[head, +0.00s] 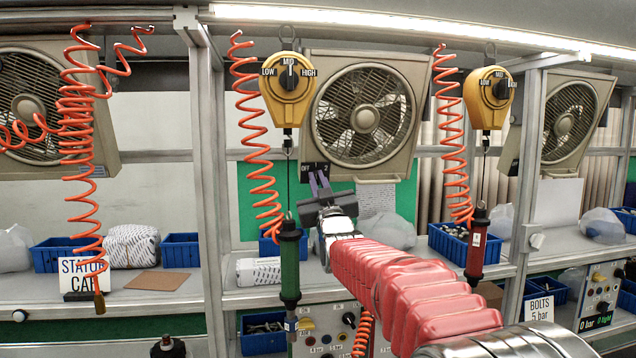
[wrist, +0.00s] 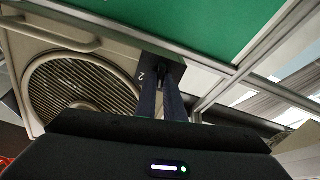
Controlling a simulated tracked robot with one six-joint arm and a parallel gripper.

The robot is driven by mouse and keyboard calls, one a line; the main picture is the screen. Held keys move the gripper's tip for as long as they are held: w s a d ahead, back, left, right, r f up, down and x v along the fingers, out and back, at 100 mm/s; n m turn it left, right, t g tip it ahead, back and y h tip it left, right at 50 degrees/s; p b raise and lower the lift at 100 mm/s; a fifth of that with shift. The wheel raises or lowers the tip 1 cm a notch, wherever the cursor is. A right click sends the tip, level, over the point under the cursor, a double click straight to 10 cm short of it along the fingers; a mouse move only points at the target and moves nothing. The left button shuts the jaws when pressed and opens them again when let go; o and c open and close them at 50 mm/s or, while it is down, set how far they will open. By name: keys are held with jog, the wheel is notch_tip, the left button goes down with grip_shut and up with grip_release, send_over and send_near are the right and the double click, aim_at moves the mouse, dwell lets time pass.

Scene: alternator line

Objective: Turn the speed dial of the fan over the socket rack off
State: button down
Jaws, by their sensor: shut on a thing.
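The middle fan (head: 365,115) is a beige box fan with a round grille, mounted on the frame above the bench. At its lower left corner is a black dial plate (head: 308,169), with "OFF" and "2" readable. My gripper (head: 319,181) reaches up to this plate and is shut on the speed dial, which the fingers mostly hide. In the wrist view the fan (wrist: 85,90) appears turned over, and the two fingers (wrist: 162,92) close on the dial at the black plate (wrist: 146,78) near the "2". The dial's exact setting cannot be read.
Yellow balancers (head: 288,88) and (head: 490,97) hang on both sides, with orange coiled hoses. A green tool (head: 289,268) hangs left of my arm, a red one (head: 476,250) right. Other fans (head: 570,120) and (head: 35,100) stand apart. Blue bins (head: 180,250) line the shelf.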

jog(key=shift+a+f+n+y, duration=0.15)
jog(key=shift+n+y, duration=0.1)
jog(key=shift+n, duration=1.8)
jog(key=shift+a+n+y, duration=0.1)
jog(key=shift+n+y, duration=0.15)
jog(key=shift+n, duration=1.8)
jog(key=c, duration=1.9)
grip_release()
jog(key=shift+o, duration=0.2)
jog(key=v, duration=1.3)
jog(key=shift+s, duration=0.4)
jog(key=shift+f, duration=0.1)
